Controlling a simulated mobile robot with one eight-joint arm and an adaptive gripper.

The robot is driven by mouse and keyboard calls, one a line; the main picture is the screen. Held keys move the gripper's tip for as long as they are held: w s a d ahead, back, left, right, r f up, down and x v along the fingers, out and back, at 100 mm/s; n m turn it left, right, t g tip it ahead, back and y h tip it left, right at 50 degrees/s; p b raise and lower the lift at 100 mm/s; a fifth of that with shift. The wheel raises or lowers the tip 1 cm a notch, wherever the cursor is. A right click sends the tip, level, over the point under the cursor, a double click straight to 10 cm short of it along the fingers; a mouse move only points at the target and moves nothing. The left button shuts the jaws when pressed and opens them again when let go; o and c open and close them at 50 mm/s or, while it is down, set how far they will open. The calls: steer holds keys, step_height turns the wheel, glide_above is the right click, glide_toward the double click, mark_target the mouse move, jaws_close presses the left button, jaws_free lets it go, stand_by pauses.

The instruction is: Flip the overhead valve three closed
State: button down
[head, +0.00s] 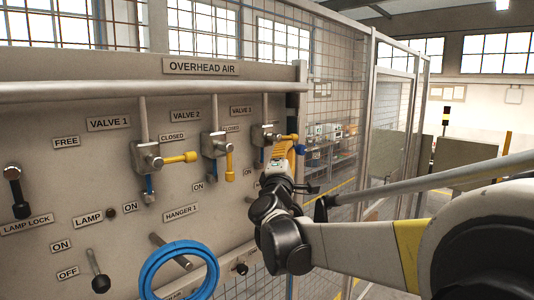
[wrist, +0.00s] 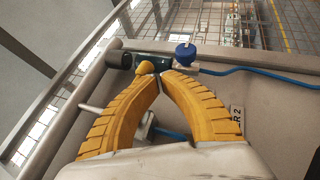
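Valve three (head: 264,135) is the rightmost of three valves on the grey panel, under the "OVERHEAD AIR" sign. Its yellow handle (head: 288,137) appears to point right, roughly level, like valve one's handle. My gripper (head: 284,150), with yellow fingers, is at this handle, just below it. In the wrist view my gripper's fingertips (wrist: 161,74) are drawn together, almost touching. A yellow handle end (wrist: 146,67) shows just beyond the tips, to their left. I see no clear grip on it. The fingers hide part of the valve.
Valve one's yellow handle (head: 181,158) points right; valve two's yellow handle (head: 229,164) hangs down. A blue knob (wrist: 185,53) with a blue hose (wrist: 250,70) is close to my fingertips. A blue hose coil (head: 180,246) hangs lower on the panel. Mesh fencing stands to the right.

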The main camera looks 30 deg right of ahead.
steer(key=shift+d+r, duration=0.2)
steer(key=shift+r, duration=0.05)
stand_by(0.5)
steer(key=v, duration=1.2)
steer(key=shift+a, duration=0.15)
